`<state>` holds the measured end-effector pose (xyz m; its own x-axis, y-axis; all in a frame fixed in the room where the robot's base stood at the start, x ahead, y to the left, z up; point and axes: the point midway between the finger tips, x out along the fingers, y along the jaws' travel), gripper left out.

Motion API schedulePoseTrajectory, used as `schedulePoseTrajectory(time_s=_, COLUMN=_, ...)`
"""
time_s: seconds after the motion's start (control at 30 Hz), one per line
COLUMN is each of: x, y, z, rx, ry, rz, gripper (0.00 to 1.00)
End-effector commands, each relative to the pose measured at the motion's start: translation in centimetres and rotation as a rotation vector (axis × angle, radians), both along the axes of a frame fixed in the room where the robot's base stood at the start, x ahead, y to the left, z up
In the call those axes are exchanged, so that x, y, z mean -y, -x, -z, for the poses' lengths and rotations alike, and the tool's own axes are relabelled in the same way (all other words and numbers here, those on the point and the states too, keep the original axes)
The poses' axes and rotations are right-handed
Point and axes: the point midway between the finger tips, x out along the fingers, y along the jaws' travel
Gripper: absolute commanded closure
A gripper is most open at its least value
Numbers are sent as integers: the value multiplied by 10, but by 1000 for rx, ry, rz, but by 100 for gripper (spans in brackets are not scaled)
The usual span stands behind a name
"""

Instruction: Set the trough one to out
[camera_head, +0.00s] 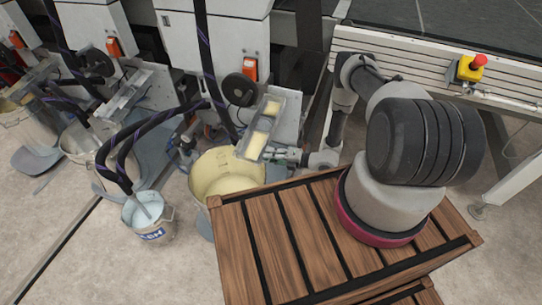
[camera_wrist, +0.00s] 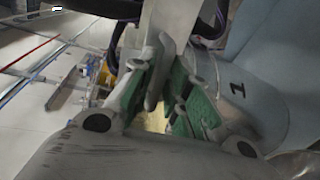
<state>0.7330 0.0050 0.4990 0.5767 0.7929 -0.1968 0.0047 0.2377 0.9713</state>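The trough (camera_head: 262,130) is a pale metal tray with yellow patches, on the front of the roller machine above a large bucket. My gripper (camera_head: 279,155) is at its lower right end, very close to it. In the wrist view my gripper (camera_wrist: 167,92) has two green-padded fingers, set apart. A grey metal tab (camera_wrist: 155,72) hangs between them from a light metal plate (camera_wrist: 174,20). I cannot tell whether the pads touch the tab. A pale blue surface marked "1" (camera_wrist: 265,65) is on the right. In the head view, the contact spot is too small to make out.
A large yellowish bucket (camera_head: 212,172) stands below the trough, and a smaller white bucket (camera_head: 150,221) with hoses stands left of it. A wooden slatted surface (camera_head: 270,240) is close in front. A conveyor frame with a red stop button (camera_head: 478,61) is at the right.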

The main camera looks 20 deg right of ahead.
Motion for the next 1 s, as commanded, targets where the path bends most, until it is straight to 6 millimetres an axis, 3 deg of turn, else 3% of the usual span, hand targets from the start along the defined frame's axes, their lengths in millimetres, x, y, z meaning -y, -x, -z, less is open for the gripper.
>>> schedulePoseTrajectory(time_s=0.2, x=0, y=0, z=0, rx=0, ry=0, rz=0, gripper=84)
schedulePoseTrajectory(time_s=0.3, x=0, y=0, z=0, rx=1, ry=1, rz=0, gripper=100)
schedulePoseTrajectory(time_s=0.73, x=4, y=1, z=0, rx=1, ry=1, rz=-12, gripper=100)
schedulePoseTrajectory(time_s=1.0, x=27, y=7, z=0, rx=2, ry=3, rz=-80, gripper=100)
